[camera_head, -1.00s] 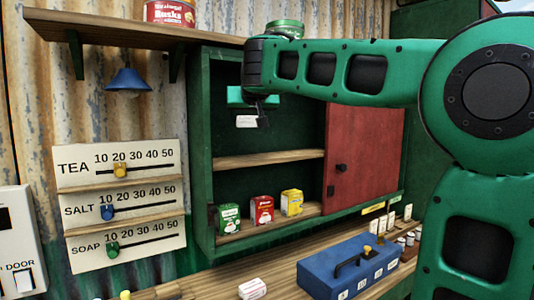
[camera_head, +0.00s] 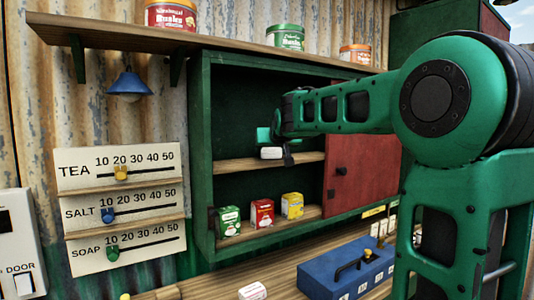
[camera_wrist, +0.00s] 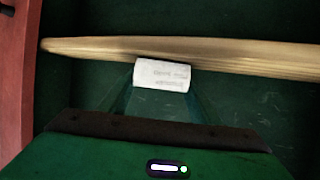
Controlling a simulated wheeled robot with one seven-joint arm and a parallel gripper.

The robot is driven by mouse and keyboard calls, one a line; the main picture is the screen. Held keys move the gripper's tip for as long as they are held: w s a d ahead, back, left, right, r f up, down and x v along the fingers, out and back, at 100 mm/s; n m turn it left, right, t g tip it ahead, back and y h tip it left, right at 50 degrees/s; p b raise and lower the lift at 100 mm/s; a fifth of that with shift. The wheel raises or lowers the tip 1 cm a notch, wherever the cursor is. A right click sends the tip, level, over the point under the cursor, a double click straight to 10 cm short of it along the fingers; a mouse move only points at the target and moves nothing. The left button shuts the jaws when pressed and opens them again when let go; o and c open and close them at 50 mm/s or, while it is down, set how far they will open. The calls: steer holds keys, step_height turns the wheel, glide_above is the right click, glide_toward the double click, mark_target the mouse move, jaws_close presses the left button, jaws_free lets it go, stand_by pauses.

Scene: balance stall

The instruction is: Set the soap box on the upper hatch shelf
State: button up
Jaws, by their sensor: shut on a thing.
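My gripper (camera_head: 271,147) is inside the open left half of the green hatch, at the height of the upper hatch shelf (camera_head: 240,164). It is shut on a small white soap box (camera_head: 271,153). In the head view the box appears level with the shelf's front edge; I cannot tell whether it touches the wood. The shelf shows no other goods.
Green, red and yellow boxes (camera_head: 263,212) stand on the lower shelf. A red sliding door (camera_head: 365,172) closes the hatch's right half. Tins stand on the top plank (camera_head: 120,30). The counter below holds a blue cash box (camera_head: 346,273) and another white box (camera_head: 252,291).

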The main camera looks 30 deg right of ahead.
steer(key=shift+f, duration=0.1)
steer(key=o, duration=1)
steer(key=shift+o, duration=0.2)
steer(key=shift+s, duration=0.1)
steer(key=v, duration=1.1)
steer(key=shift+s, duration=0.35)
steer(key=shift+a, duration=0.15)
